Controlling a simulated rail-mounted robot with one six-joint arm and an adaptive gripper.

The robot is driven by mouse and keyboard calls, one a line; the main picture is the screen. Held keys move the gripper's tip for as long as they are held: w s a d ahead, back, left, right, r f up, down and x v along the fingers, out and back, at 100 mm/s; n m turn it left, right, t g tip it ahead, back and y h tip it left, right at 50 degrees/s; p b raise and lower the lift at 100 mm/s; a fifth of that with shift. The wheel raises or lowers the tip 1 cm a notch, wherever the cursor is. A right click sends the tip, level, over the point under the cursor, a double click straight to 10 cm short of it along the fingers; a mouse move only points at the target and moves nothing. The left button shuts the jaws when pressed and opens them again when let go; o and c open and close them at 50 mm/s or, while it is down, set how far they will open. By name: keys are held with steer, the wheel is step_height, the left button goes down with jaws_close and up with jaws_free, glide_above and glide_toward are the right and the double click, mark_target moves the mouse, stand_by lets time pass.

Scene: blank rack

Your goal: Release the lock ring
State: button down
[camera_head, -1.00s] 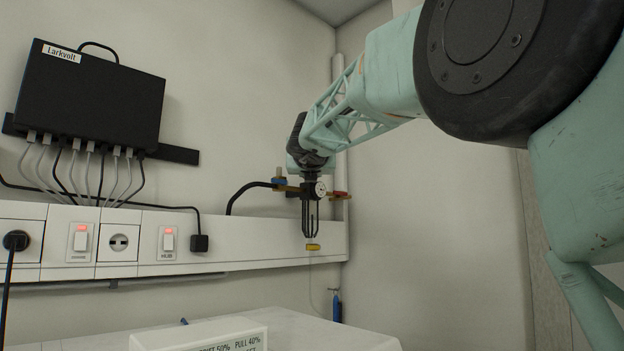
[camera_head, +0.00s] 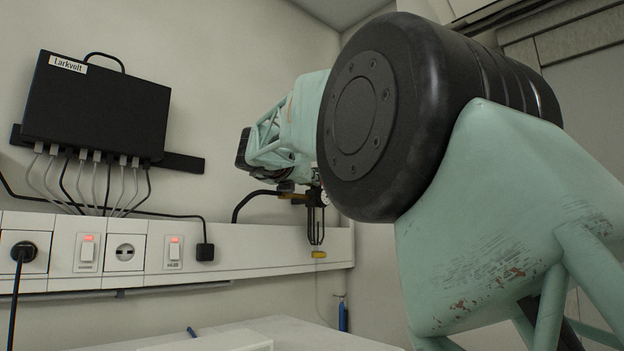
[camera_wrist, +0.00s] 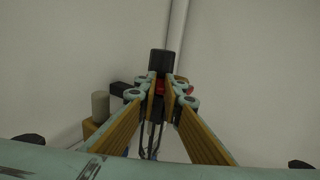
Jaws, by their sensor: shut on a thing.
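A black block (camera_wrist: 160,62) stands just beyond the fingertips, and the rods (camera_wrist: 151,140) hang below. I cannot tell for sure whether the red part is the lock ring.
A black hose (camera_head: 252,200) curves into the fitting from the left. A yellow tag (camera_head: 319,254) hangs below the rods. Trunking (camera_head: 235,240) with sockets and switches runs along the wall under a black box (camera_head: 98,108) with cables. A pale surface (camera_head: 285,331) lies below.

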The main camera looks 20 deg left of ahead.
steer(key=shift+f, duration=0.25)
steer(key=c, duration=2.7)
jaws_free()
steer(key=shift+a, duration=0.15)
steer(key=shift+c, duration=0.2)
steer(key=shift+r, duration=0.15)
steer(key=shift+s, duration=0.15)
steer(key=s, duration=0.7)
steer(key=shift+s+d, duration=0.2)
steer(key=shift+d, duration=0.2)
steer(key=shift+r, duration=0.1)
